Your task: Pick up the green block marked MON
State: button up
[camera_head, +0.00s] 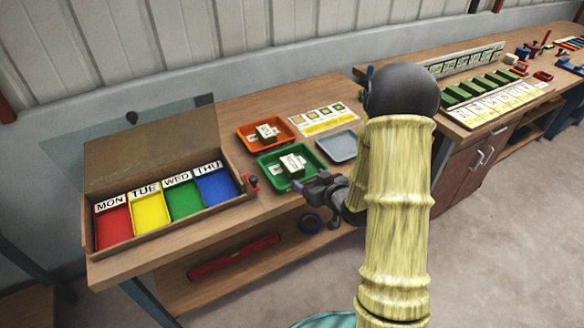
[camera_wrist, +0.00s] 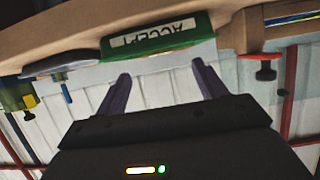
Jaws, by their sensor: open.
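Small blocks with white, marked tops and some green on their sides lie in the green tray (camera_head: 262,178) and the orange tray (camera_head: 245,139) in the head view. Their marks are too small to read, so I cannot tell which is the MON block. My gripper (camera_head: 318,184) is at the right front edge of the green tray, by the bench edge. In the wrist view my gripper (camera_wrist: 161,78) is open, with nothing between its fingers. Beyond the fingertips is a green piece labelled ACCEPT (camera_wrist: 158,40), seen upside down.
An open box (camera_head: 150,232) at left has red, yellow, green and blue compartments labelled MON, TUE, WED and THU. A grey tray (camera_head: 338,146) and a card (camera_head: 325,119) lie beside the trays. Several green blocks (camera_head: 478,88) stand on the right bench.

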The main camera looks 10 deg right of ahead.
aim_at(298, 171)
jog(key=shift+x, duration=1.7)
jog(key=shift+p+x, duration=0.85)
jog(key=shift+x, duration=1.75)
jog(key=shift+w+d, duration=0.1)
jog(key=shift+d, duration=0.1)
jog(key=c, duration=1.1)
